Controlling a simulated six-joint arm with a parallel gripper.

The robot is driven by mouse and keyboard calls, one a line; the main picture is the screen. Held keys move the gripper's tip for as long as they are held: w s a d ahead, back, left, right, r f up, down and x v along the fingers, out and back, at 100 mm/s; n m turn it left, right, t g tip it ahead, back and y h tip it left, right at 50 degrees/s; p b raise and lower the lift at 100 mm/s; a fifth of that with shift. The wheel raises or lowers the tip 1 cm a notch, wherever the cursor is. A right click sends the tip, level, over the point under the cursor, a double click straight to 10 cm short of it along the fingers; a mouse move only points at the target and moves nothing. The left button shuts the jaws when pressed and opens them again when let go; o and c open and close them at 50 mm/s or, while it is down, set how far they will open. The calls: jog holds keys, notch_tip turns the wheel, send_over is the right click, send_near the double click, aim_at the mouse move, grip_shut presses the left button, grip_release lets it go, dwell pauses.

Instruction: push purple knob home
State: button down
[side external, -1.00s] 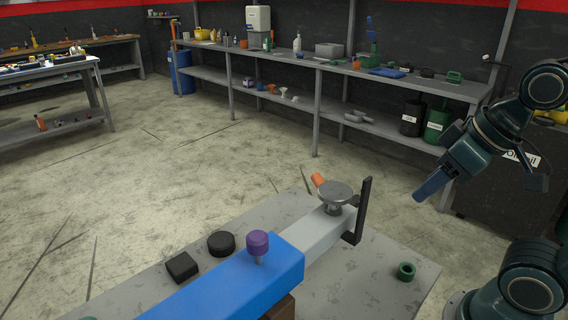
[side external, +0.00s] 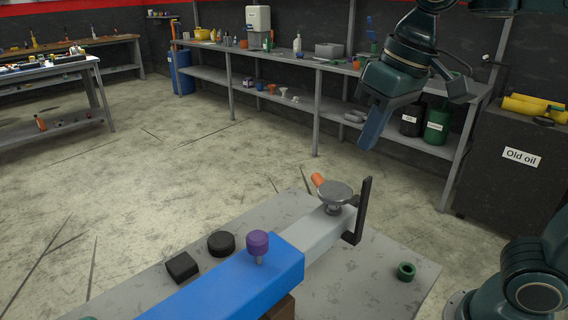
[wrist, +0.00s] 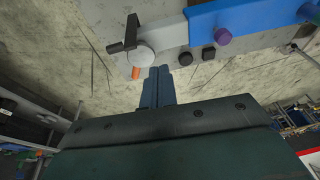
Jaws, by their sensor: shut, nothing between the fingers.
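The purple knob (side external: 257,241) stands upright on a thin pin on top of the blue beam (side external: 225,288), with a short length of pin showing under it. It also shows in the wrist view (wrist: 223,36), at the upper right on the blue beam (wrist: 262,14). My gripper (side external: 368,143) is shut and empty, high above the bench and to the right of the knob, well apart from it. In the wrist view its blue fingers (wrist: 160,72) are together and point toward the grey end of the beam.
A grey round disc (side external: 335,193), a black upright bar (side external: 362,210) and an orange piece (side external: 318,180) are at the beam's far end. A black block (side external: 182,267) and black puck (side external: 221,244) lie beside the beam. A green ring (side external: 405,271) lies at right.

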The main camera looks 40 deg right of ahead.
jog(key=w+a+r+g, duration=0.2)
jog(key=w+a, duration=0.3)
jog(key=a, duration=0.2)
jog(key=g, duration=0.1)
send_over(259, 235)
jog(key=shift+r+h, duration=0.1)
jog(key=shift+h, duration=0.3)
notch_tip(259, 235, down, 14)
jog(key=shift+f, duration=0.1)
dwell(0.5)
jog(key=shift+f, duration=1.5)
jog(key=shift+r, duration=0.1)
notch_tip(259, 235, up, 15)
jog(key=shift+f, duration=0.2)
